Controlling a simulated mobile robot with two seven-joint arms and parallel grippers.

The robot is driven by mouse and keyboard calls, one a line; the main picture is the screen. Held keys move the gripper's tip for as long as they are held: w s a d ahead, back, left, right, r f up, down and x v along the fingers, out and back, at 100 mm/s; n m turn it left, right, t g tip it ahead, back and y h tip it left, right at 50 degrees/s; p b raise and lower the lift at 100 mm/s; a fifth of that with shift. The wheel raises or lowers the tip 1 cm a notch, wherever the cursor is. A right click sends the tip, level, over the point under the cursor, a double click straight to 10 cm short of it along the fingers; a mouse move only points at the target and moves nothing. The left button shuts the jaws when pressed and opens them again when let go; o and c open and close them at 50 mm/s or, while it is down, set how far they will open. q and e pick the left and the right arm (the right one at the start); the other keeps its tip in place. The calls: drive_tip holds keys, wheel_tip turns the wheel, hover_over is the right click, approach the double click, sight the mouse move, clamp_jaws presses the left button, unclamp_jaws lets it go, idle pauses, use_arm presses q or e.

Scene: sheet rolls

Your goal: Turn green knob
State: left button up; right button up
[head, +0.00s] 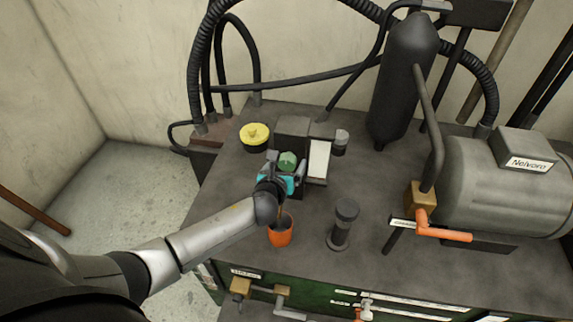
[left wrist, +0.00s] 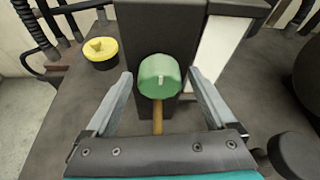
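The green knob (head: 287,161) sits on the front of a dark box (head: 292,127) on the bench. In the left wrist view the green knob (left wrist: 159,76) is round, with a small pale mark on its face. My left gripper (head: 286,165) is at the knob. In the left wrist view its two grey fingers (left wrist: 162,82) are spread wide, one on each side of the knob, with a gap on both sides. A brown rod shows below the knob in that view. My right gripper is not in view.
A yellow knob (head: 255,136) stands left of the box and a white panel (head: 319,160) is on its right. An orange cup (head: 281,231) and a dark cylinder (head: 343,223) stand in front. A grey tank (head: 500,185) with an orange-handled valve (head: 440,233) is at right.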

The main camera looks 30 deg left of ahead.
use_arm(q)
drive_tip(key=c, duration=1.3)
drive_tip(key=shift+c, duration=0.2)
